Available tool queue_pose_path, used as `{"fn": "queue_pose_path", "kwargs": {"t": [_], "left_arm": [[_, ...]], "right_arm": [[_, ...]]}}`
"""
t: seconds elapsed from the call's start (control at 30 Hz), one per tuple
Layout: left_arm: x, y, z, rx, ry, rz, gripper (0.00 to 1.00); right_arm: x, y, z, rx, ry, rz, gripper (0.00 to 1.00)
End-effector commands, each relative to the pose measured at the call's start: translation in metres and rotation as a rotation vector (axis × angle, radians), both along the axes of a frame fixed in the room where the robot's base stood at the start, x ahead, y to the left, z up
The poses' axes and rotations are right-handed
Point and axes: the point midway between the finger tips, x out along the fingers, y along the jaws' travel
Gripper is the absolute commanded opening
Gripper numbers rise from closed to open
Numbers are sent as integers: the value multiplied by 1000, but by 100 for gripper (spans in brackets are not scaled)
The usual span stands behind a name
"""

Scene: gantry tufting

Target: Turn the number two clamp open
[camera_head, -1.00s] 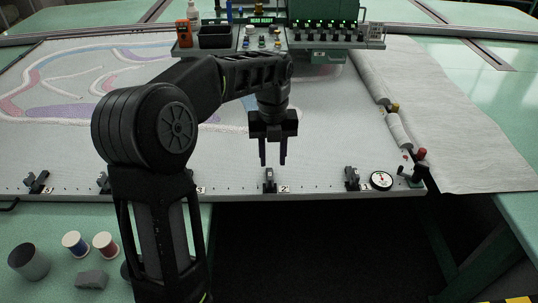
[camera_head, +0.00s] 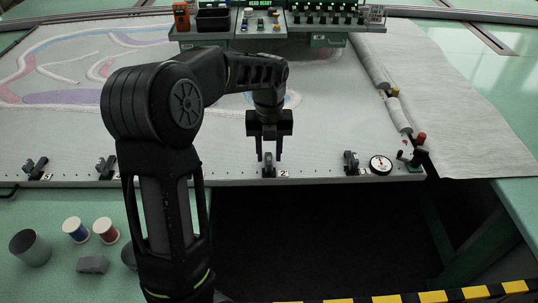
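The number two clamp (camera_head: 268,171) is a small dark clamp on the front rail of the tufting frame, beside a label reading 2 (camera_head: 284,174). My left gripper (camera_head: 269,158) points down right over it, with its two fingers apart. In the picture the fingertips lie on either side of the clamp's upper part. I cannot tell whether they touch it. My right gripper is not in view.
Other clamps stand on the rail: one (camera_head: 351,163) to the right by a round dial (camera_head: 380,165), others (camera_head: 106,168) to the left. Two thread spools (camera_head: 105,230), a dark cup (camera_head: 30,248) and a grey block (camera_head: 92,265) lie at lower left. A control console (camera_head: 270,20) stands behind.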

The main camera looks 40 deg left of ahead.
Motion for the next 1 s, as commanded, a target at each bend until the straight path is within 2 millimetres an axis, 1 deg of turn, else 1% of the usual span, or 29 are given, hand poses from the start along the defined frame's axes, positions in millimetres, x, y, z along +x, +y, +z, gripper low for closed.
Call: {"fn": "queue_pose_path", "kwargs": {"t": [0.03, 0.13, 0.43, 0.83, 1.0], "left_arm": [[-1, 0, -6, 0, 4, 0, 34], [-1, 0, -13, 0, 2, 0, 34], [0, 0, -16, 0, 0, 1, 34], [0, 0, -16, 0, 0, 0, 1], [0, 0, -15, 0, 0, 0, 0]], "right_arm": [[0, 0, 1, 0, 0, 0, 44], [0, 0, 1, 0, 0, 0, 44], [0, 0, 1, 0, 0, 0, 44], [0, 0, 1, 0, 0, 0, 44], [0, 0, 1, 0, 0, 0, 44]]}}
